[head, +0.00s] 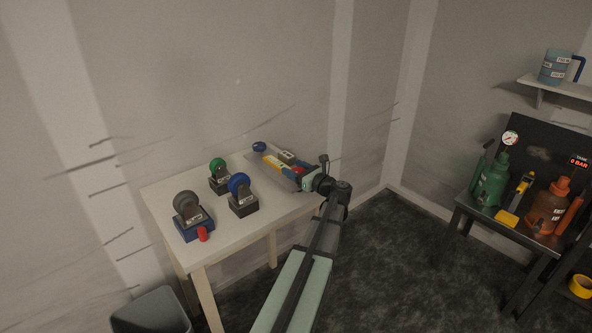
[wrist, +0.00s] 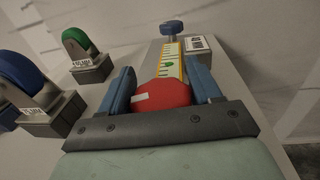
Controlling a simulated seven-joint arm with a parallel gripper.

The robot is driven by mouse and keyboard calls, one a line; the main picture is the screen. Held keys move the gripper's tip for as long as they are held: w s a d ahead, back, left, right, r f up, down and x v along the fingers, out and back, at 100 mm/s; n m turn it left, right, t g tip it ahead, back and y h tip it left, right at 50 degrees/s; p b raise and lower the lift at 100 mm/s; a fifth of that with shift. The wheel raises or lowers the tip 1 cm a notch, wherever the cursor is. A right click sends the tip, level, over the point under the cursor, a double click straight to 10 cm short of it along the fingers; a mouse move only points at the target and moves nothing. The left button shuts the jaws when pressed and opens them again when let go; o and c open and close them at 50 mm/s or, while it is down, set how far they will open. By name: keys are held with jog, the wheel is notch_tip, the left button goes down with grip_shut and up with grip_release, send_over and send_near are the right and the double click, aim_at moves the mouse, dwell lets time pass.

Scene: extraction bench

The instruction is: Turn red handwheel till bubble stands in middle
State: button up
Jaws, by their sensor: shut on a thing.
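The red handwheel (wrist: 163,96) sits between the blue fingers of my gripper (wrist: 160,80) in the wrist view, and the gripper is shut on it. A pale patch marks the wheel's left side. In the head view the red handwheel (head: 297,170) shows in part at my gripper (head: 303,176). Beyond it lies a yellow-edged level scale (wrist: 171,58) with a green spot near its lower middle. I cannot tell exactly where the bubble stands against the marks. A blue knob (wrist: 172,28) is at the far end and also shows in the head view (head: 259,146).
A small labelled block (wrist: 199,45) stands right of the scale. A dark bench (head: 480,212) is at the right.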

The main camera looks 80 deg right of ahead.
jog(key=shift+n+t+y, duration=0.5)
jog(key=shift+n+y, duration=0.1)
jog(key=shift+y, duration=0.2)
jog(key=o, duration=1)
jog(key=shift+c, duration=0.2)
jog(key=shift+a, duration=0.1)
jog(key=v, duration=1.3)
jog(key=shift+s, duration=0.3)
jog(key=shift+a, duration=0.15)
